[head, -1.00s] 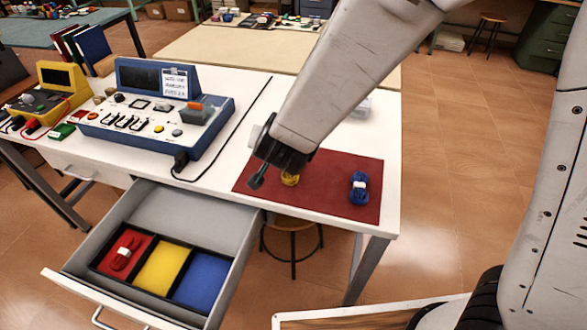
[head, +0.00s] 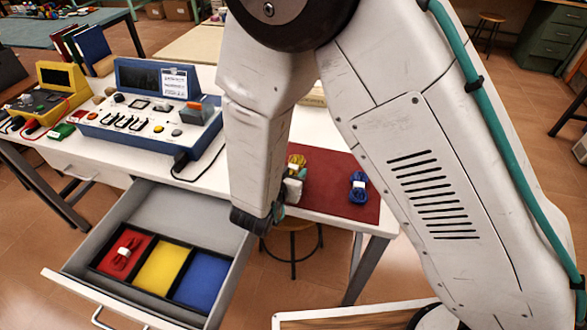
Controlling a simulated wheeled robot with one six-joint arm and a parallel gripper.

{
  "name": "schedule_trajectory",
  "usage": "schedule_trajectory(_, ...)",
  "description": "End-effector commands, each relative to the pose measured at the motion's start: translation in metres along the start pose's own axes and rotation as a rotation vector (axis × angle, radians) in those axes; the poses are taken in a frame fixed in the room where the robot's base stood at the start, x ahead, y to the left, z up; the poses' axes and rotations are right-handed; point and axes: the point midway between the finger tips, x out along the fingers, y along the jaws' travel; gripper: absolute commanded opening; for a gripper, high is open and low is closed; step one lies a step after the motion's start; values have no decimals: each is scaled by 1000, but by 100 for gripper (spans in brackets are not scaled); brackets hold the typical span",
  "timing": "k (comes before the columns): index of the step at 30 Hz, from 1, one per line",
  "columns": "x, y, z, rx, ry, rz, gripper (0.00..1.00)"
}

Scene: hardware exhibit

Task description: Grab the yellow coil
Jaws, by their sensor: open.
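The yellow coil (head: 297,163) lies on the dark red mat (head: 325,172) on the white table, partly hidden by my arm. My gripper (head: 270,220) points down at the table's front edge, nearer to me than the coil and a little to its left. It is open and holds nothing that I can see. Its fingers are mostly hidden behind its dark body.
A blue coil (head: 358,188) with a white band lies on the mat's right. The open drawer (head: 205,215) below holds a red coil (head: 124,252) in its red compartment; the yellow and blue compartments are empty. A blue console (head: 150,115) and a stool (head: 292,228) are nearby.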

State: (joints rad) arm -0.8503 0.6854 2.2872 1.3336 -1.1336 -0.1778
Motion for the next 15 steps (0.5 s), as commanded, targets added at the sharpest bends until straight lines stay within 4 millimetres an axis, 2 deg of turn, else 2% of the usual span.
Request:
schedule_trajectory(3,12,0,0,-1,-1,1,51)
schedule_trajectory(11,14,0,0,0,-1,-1,51)
schedule_trajectory(15,14,0,0,0,-1,-1,19)
